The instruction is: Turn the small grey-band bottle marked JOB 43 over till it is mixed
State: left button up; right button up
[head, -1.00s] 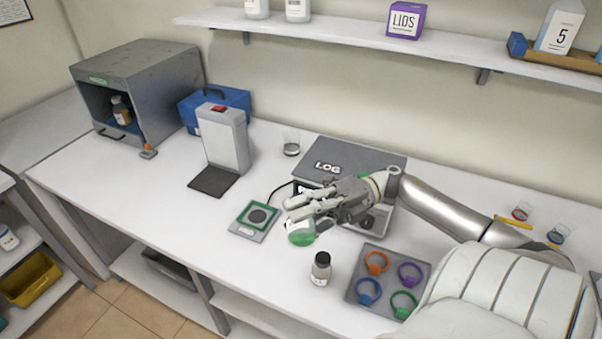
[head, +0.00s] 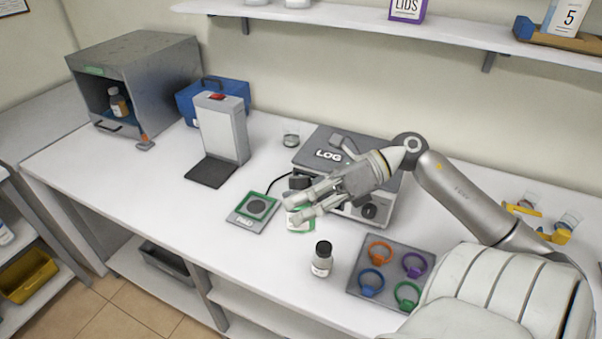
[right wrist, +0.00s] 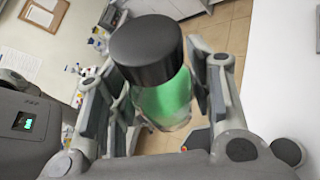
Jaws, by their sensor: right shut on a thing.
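My right gripper (head: 298,206) is shut on a small clear bottle with green liquid (head: 301,223), held above the white bench near the grey LOG machine. In the right wrist view the held bottle (right wrist: 163,98) shows a black cap toward the camera, between the two fingers. In the head view the fingers hide much of it, and no job mark can be read on it. A second small bottle with a black cap and pale label (head: 322,261) stands upright on the bench in front; its print is too small to read. My left gripper is not in view.
The LOG machine (head: 330,153) stands behind my right gripper. A green-edged pad (head: 240,221) lies to its left. A grey tray with coloured rings (head: 357,270) lies at the front right. A white upright device (head: 222,130) stands farther left. The left front bench is clear.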

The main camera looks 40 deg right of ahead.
jog(key=shift+w, duration=0.1)
jog(key=n+t+h+b, duration=0.1)
jog(key=n+b, duration=0.1)
jog(key=b, duration=0.1)
jog(key=n+t+h+b, duration=0.1)
jog(key=n+b, duration=0.1)
jog(key=b, duration=0.2)
jog(key=shift+f, duration=0.3)
jog(key=shift+b, duration=0.45)
jog(key=shift+r+n, duration=0.2)
jog(key=shift+n, duration=0.1)
jog(key=shift+r, duration=0.15)
